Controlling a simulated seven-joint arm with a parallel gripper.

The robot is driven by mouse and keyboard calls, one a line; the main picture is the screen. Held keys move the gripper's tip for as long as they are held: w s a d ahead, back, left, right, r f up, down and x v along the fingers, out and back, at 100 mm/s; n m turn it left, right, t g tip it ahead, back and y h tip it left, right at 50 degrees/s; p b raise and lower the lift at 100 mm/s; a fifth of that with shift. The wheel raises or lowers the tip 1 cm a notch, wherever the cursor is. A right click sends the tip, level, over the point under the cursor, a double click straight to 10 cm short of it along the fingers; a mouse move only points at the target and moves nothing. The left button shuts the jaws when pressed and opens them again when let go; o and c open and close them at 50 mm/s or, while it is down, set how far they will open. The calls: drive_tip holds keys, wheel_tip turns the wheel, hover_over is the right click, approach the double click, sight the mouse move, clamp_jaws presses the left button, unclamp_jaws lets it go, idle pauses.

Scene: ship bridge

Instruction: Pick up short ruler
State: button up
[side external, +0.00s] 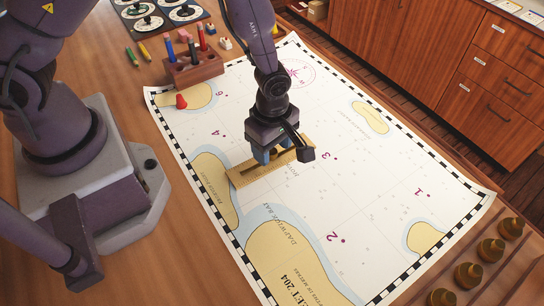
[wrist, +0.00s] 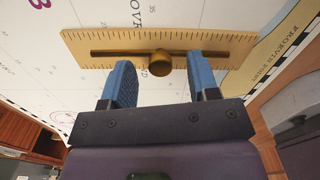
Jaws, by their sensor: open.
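The short ruler (side external: 262,166) is a flat yellow strip with a dark slot, lying on the nautical chart (side external: 345,190) near the left-hand coast. In the wrist view the ruler (wrist: 110,46) runs across the top, with a round brass knob (wrist: 160,64) at its middle. My gripper (side external: 277,154) is low over the ruler and hides part of it in the side view. In the wrist view my gripper (wrist: 158,88) is open, its two blue fingers apart on either side of the knob.
A wooden block (side external: 193,70) holding pens stands at the chart's far left edge. A small red cone (side external: 181,101) sits on the chart's far left corner. Several brass weights (side external: 468,275) stand along the right edge. The middle and right of the chart are clear.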

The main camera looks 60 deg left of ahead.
drive_tip(key=shift+f, duration=0.8)
clamp_jaws()
drive_tip(key=shift+r, duration=0.1)
